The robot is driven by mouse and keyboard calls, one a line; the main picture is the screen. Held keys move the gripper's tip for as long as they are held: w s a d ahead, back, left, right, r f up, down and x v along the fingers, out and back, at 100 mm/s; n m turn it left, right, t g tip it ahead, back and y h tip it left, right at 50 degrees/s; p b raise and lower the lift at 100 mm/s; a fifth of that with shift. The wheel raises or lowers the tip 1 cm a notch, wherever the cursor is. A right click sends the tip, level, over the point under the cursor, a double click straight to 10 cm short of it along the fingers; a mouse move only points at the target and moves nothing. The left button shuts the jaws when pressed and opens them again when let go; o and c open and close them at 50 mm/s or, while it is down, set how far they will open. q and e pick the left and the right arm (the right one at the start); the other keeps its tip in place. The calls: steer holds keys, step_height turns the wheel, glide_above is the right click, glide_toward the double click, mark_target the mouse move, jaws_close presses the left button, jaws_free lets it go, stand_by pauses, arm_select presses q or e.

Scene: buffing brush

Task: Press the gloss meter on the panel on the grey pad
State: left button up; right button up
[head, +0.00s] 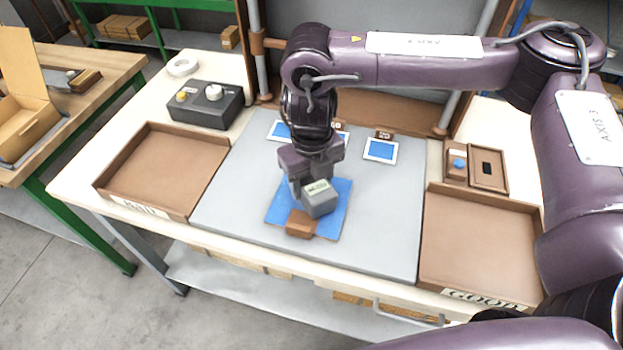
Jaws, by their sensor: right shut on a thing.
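The grey pad (235,218) lies in the middle of the table. A blue panel (334,222) lies on it, with a brown block (300,224) at the panel's front edge. My right gripper (310,188) reaches down over the panel and is shut on the gloss meter (320,203), a small grey box with a label on its top. The meter is over the panel; I cannot tell whether it touches it. The gripper hides part of the panel's back edge. My left gripper is out of view.
A brown tray (128,201) stands left and another marked GOOD (484,292) right. A dark control box (205,120) with knobs is at the back left. Small blue sample cards (380,150) lie behind the panel. A small brown holder (489,169) stands at the right.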

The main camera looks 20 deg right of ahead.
steer(key=shift+f+b, duration=0.35)
steer(key=shift+f, duration=0.15)
stand_by(0.6)
steer(key=shift+s+f, duration=0.15)
stand_by(1.2)
steer(key=shift+p, duration=0.3)
step_height(320, 180, up, 7)
steer(key=p, duration=0.7)
steer(key=shift+r, duration=0.2)
steer(key=shift+f, duration=0.15)
